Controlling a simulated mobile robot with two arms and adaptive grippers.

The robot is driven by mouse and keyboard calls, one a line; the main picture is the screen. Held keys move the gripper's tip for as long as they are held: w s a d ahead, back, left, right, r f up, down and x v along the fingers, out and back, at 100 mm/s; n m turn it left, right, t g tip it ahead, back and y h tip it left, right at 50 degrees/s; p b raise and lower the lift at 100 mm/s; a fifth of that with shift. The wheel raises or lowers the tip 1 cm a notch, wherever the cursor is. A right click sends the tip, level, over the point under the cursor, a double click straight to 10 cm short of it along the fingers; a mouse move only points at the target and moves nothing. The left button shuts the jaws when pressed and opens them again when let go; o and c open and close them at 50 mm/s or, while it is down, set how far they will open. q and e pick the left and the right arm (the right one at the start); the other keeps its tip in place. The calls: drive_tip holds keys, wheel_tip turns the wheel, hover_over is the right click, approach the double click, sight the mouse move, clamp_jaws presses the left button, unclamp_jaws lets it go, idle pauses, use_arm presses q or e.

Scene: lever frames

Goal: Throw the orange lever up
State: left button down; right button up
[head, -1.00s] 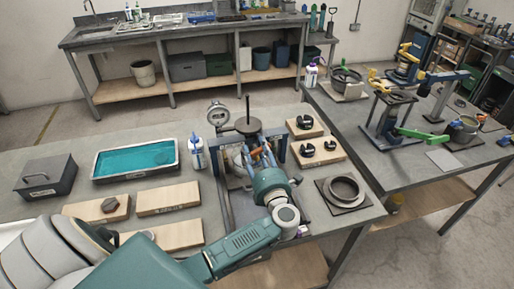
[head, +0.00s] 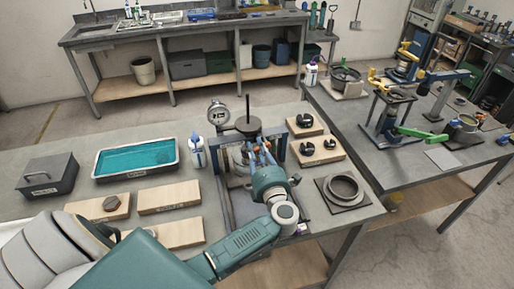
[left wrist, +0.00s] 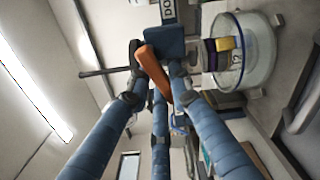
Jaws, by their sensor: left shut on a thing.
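The orange lever (left wrist: 153,73) shows in the left wrist view as a slanted bar between the blue fingers of my left gripper (left wrist: 156,80). The fingers are closed around it, near a dark blue block (left wrist: 164,41). In the head view my left gripper (head: 259,150) reaches into the press-like rig (head: 276,147) on the near bench, below its round dark plate (head: 248,126). There the fingers hide the lever. My right gripper is in neither view.
A dial gauge (head: 218,113) and a white bottle (head: 196,152) stand left of the rig. A teal-filled tray (head: 135,171) is farther left.

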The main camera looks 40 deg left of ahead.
use_arm(q)
drive_tip(key=m+p, duration=0.1)
drive_tip(key=r+m+p, duration=0.1)
drive_tip(key=shift+s+m, duration=0.1)
drive_tip(key=shift+m, duration=0.2)
drive_tip(key=shift+r+m+p, duration=0.1)
drive_tip(key=shift+m+p, duration=0.85)
drive_tip(key=shift+m, duration=0.05)
drive_tip(key=c, duration=1.5)
unclamp_jaws()
drive_tip(key=shift+c, duration=0.2)
